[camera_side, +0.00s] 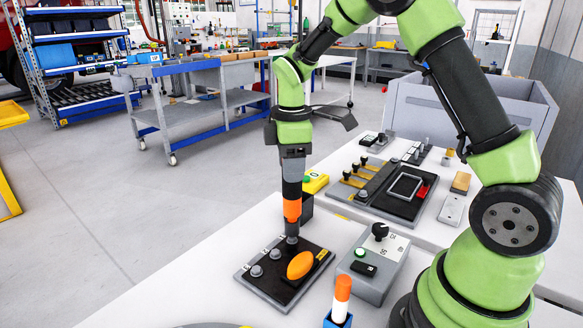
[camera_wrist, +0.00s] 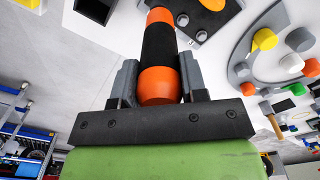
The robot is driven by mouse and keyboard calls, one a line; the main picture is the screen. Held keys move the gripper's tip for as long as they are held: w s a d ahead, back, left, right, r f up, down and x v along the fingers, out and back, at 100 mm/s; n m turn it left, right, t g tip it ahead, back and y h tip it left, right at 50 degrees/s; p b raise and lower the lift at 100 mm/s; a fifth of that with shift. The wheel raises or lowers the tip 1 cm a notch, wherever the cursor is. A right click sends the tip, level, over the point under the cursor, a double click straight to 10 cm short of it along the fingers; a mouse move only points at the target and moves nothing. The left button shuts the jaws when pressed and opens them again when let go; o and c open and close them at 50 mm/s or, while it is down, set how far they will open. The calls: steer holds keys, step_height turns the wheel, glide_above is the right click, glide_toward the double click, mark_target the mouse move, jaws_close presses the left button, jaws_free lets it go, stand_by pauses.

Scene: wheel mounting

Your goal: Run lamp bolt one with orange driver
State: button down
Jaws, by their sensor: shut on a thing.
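My gripper (camera_side: 293,158) points down and is shut on the orange driver (camera_side: 292,209), a black and orange tool held upright. In the wrist view the driver (camera_wrist: 158,85) sits between my two fingers (camera_wrist: 157,72). Its lower end meets the far bolt position on the black lamp plate (camera_side: 268,290); the tip hides the bolt there, and I cannot tell whether it is seated. Two other grey bolts, a middle one (camera_side: 275,254) and a near one (camera_side: 256,271), stand in the same row. The orange lamp (camera_side: 300,265) lies on the plate beside the row.
A grey box with a black knob (camera_side: 380,232) stands right of the plate. An orange-and-white stick (camera_side: 342,292) stands upright in a blue holder in front. A black tool board (camera_side: 400,195) and a large grey bin (camera_side: 470,100) are farther back. The bench left of the plate is clear.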

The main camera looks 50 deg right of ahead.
steer(key=shift+r, duration=2.55)
steer(key=shift+a, duration=0.1)
